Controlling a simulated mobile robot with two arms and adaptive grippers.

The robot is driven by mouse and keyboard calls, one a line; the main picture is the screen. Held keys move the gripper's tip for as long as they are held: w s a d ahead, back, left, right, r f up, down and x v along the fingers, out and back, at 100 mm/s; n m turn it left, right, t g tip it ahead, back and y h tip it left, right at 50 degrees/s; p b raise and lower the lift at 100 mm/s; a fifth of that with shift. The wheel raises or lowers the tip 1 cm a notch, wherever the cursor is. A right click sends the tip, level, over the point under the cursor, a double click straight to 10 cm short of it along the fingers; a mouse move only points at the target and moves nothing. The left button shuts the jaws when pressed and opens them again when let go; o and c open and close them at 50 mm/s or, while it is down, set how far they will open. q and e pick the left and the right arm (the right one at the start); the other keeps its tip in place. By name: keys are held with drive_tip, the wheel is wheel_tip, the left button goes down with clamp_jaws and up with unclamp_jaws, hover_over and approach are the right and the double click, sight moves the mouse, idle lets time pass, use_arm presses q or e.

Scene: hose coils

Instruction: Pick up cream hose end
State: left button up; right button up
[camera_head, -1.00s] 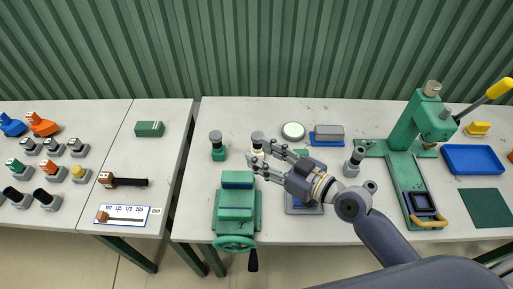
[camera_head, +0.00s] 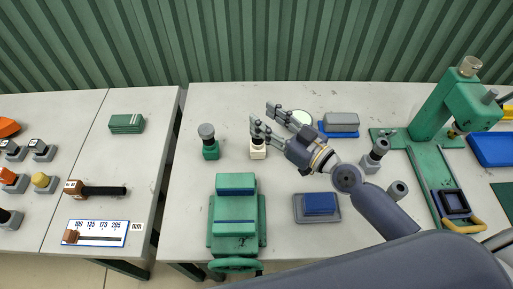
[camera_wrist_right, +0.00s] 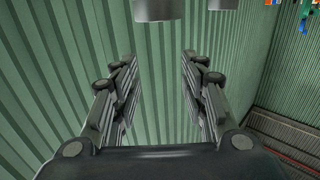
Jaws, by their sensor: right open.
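The cream hose end (camera_head: 258,153) stands upright on the table, with a cream base and a darker upper part that my fingers partly cover in the head view. My right gripper (camera_head: 262,113) is open, its fingers pointing up and left. One finger overlaps the top of the cream hose end in the picture; I cannot tell whether they touch. In the right wrist view my right gripper (camera_wrist_right: 158,62) has its fingers apart, with only green wall between them. The cream hose end cannot be made out there. My left gripper is not in view.
A green hose end (camera_head: 210,148) stands left of the cream one. A green vise (camera_head: 236,212) is in front. A round pale disc (camera_head: 302,117), a grey block on a blue base (camera_head: 341,123) and a green press (camera_head: 437,110) are to the right.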

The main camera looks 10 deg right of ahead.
sight(258, 142)
drive_tip(key=f+b, duration=0.1)
drive_tip(key=f, duration=0.1)
drive_tip(key=w+f+b, duration=0.1)
drive_tip(key=f, duration=0.1)
drive_tip(key=a+f+b, duration=0.1)
drive_tip(key=f, duration=0.1)
drive_tip(key=shift+w+f, duration=0.15)
drive_tip(key=shift+f, duration=0.15)
drive_tip(key=p+x, duration=0.1)
drive_tip(key=x, duration=0.4)
drive_tip(key=shift+w+a+f, duration=0.15)
drive_tip(key=shift+w+a, duration=0.05)
drive_tip(key=shift+a, duration=0.05)
clamp_jaws()
